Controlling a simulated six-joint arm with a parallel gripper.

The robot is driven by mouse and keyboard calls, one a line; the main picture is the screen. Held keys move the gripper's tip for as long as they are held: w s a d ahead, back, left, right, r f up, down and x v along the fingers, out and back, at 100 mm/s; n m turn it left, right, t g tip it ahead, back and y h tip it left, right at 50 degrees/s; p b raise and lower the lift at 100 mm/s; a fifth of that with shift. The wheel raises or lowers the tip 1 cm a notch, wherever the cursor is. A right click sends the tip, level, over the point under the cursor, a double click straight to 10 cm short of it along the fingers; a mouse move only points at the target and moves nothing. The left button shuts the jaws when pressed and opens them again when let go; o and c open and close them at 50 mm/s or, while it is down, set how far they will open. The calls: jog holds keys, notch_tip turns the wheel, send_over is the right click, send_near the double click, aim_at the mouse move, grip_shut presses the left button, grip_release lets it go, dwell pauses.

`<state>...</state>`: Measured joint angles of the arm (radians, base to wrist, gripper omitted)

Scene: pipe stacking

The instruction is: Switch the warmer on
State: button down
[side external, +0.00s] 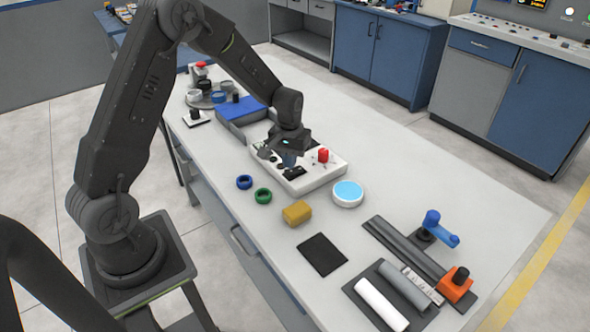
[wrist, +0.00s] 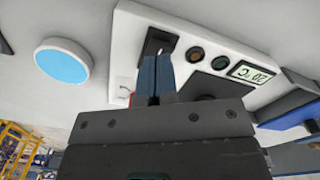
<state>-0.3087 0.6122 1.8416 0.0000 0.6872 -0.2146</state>
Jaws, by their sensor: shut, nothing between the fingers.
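The warmer (side external: 326,177) is a white box on the table, with a red part (side external: 323,155) on top. It also fills the middle of the wrist view (wrist: 128,52). There it has a black switch plate (wrist: 158,40) with a small pale lever, two round dark lamps, brownish (wrist: 197,55) and green (wrist: 220,62), and a display (wrist: 252,74) that seems to read 20 °C. My gripper (side external: 289,166) is shut and empty, over the warmer. In the wrist view its blue fingertips (wrist: 156,62) overlap the lower part of the switch plate. I cannot tell whether they touch the lever.
A white disc with a blue top (side external: 348,192) stands close to the warmer. A blue-topped grey box (side external: 240,110) is behind it. Blue and green rings (side external: 263,196), a yellow block (side external: 297,212) and a black mat (side external: 322,254) lie in front. Pipes and a clamp rail are at right.

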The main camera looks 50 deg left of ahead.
aim_at(290, 172)
jog(key=shift+f, duration=1.15)
dwell(0.5)
jog(key=shift+r, duration=3.5)
